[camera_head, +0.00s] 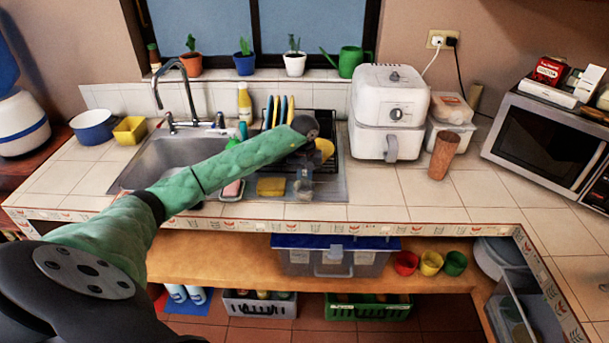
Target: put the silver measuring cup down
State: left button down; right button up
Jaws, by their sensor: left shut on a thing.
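My left arm, in a green sleeve, reaches from the lower left across the sink to the counter. My left gripper (304,176) points down over the counter's front part, right of the sink, and is shut on a small greyish, shiny thing that looks like the silver measuring cup (303,188). The cup is small and partly covered by the fingers. I cannot tell whether it touches the counter. My right gripper is not in view.
A yellow sponge (270,187) lies just left of the gripper. Behind it stands a dish rack (325,122) with plates. A white air fryer (390,110) and a brown cup (443,155) stand to the right. Tiled counter (385,192) is clear right of the gripper.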

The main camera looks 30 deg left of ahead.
pick_arm(q)
jog(key=shift+f, duration=0.15)
dwell(0.6)
jog(key=c, duration=1.3)
grip_release()
